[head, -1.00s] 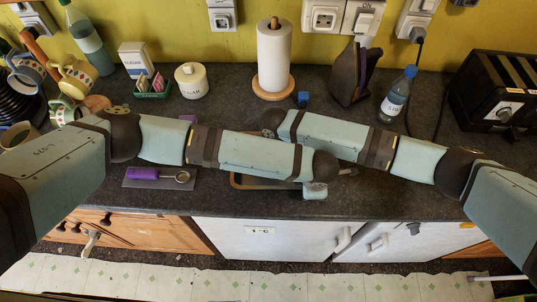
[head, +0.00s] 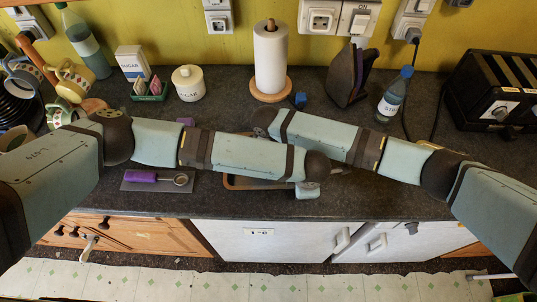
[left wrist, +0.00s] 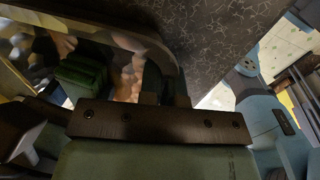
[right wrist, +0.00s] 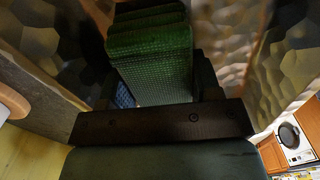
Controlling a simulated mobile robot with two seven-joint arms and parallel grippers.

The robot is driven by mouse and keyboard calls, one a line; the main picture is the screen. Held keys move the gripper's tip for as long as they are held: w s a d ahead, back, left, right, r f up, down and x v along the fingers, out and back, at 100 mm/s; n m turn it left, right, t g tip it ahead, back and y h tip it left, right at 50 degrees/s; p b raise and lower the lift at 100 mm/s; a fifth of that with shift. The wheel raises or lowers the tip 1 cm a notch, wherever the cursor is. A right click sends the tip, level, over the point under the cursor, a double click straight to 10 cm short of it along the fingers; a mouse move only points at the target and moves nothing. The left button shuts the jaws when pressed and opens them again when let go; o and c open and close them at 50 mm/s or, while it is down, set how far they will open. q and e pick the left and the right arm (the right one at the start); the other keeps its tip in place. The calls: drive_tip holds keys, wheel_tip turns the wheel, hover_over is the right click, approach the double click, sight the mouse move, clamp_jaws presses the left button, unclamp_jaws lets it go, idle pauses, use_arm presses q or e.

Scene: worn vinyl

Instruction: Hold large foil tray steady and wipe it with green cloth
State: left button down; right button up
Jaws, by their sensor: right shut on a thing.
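My right gripper (right wrist: 152,98) is shut on the folded green cloth (right wrist: 150,55), inside the tray. In the left wrist view the tray's curved rim (left wrist: 120,32) runs into my left gripper (left wrist: 166,97), whose fingers are close together on it. The green cloth (left wrist: 85,78) shows beyond the rim. Both grippers' fingertips are hidden in the head view.
A purple-handled tool (head: 145,176) lies on a grey mat left of the tray. The counter's front edge is close.

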drive_tip(key=shift+n, duration=0.3)
drive_tip(key=a+r, duration=0.1)
drive_tip(key=r, duration=0.1)
drive_tip(key=s+r, duration=0.1)
drive_tip(key=s+a+r, duration=0.1)
drive_tip(key=r, duration=0.1)
drive_tip(key=shift+s+a+r, duration=0.2)
drive_tip(key=shift+a+r, duration=0.1)
drive_tip(key=shift+d, duration=0.1)
drive_tip(key=shift+w+d+r, duration=0.1)
drive_tip(key=shift+w+r, duration=0.05)
drive_tip(key=shift+r, duration=0.6)
drive_tip(key=shift+w+r, duration=0.1)
drive_tip(key=shift+r, duration=0.75)
drive_tip(key=shift+w+d, duration=0.1)
drive_tip(key=shift+w, duration=0.05)
